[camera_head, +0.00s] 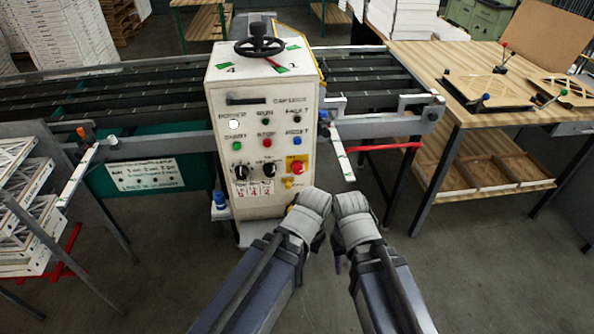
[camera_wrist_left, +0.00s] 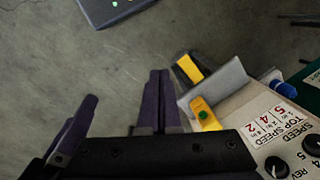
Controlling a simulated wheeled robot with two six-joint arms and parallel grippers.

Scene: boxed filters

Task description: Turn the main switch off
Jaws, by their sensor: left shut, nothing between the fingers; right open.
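The white control cabinet (camera_head: 262,125) stands in the middle of the head view, its panel facing me. A small yellow part (camera_head: 291,182) sits low on the panel, below the red mushroom button (camera_head: 298,167); I cannot tell whether it is the main switch. In the left wrist view a yellow part with a green dot (camera_wrist_left: 203,114) is at the panel's edge. My left gripper (camera_head: 309,210) is at the cabinet's lower right; its purple fingers (camera_wrist_left: 157,100) are shut, empty and apart from the yellow part. My right gripper (camera_head: 351,216) is beside it, open, its fingertips mostly hidden.
Black knobs (camera_head: 241,171) and coloured buttons (camera_head: 237,146) cover the panel. A handwheel (camera_head: 259,46) tops the cabinet. Conveyor rails extend on both sides. A wooden workbench (camera_head: 420,65) stands right, a rack of filter frames (camera_head: 25,205) left. The floor before the cabinet is clear.

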